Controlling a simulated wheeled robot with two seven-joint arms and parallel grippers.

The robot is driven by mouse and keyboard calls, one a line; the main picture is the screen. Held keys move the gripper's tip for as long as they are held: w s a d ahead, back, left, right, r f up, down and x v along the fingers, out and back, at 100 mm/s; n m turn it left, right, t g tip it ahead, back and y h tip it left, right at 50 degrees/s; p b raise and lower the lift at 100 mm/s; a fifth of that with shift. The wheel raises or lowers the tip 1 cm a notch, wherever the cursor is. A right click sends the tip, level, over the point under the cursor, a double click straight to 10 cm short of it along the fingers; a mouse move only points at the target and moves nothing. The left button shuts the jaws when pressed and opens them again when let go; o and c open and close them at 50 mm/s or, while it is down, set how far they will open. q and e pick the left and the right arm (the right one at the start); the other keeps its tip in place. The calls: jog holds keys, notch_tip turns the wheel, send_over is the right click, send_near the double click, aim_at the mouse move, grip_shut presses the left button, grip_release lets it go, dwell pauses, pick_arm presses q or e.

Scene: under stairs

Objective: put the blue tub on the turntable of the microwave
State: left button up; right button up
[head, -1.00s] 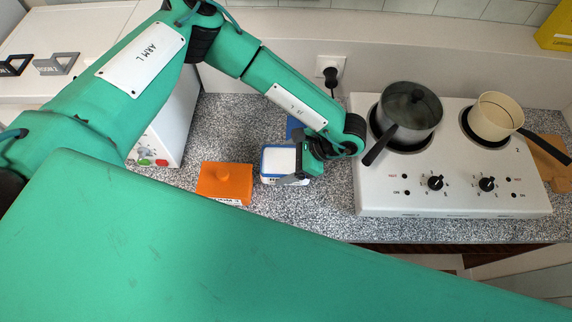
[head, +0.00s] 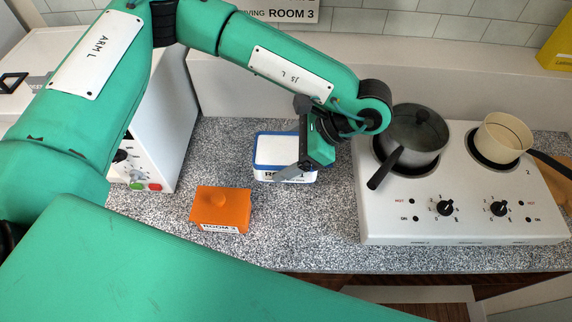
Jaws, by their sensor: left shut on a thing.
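The tub (head: 270,152), with a white top, a blue rim and a label partly reading "ROOM", is over the grey speckled counter, left of the hob. My left gripper (head: 300,165) is shut on its right side and partly covers it. The tub looks upright; I cannot tell exactly how high it is above the counter. The white microwave (head: 172,130) stands at the left, partly behind my left arm, with a knob and green and red buttons showing. Its turntable is hidden. My right gripper is not in view.
An orange lidded box (head: 221,208) labelled "ROOM 3" sits in front of the tub. A white hob (head: 465,215) at the right bears a dark lidded pot (head: 412,135) and a cream pan (head: 503,138), handles jutting out. Speckled counter is free between microwave and orange box.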

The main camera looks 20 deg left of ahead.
pick_arm(q)
jog(key=shift+r+b, duration=0.35)
jog(key=shift+r, duration=1.6)
jog(key=shift+r, duration=0.1)
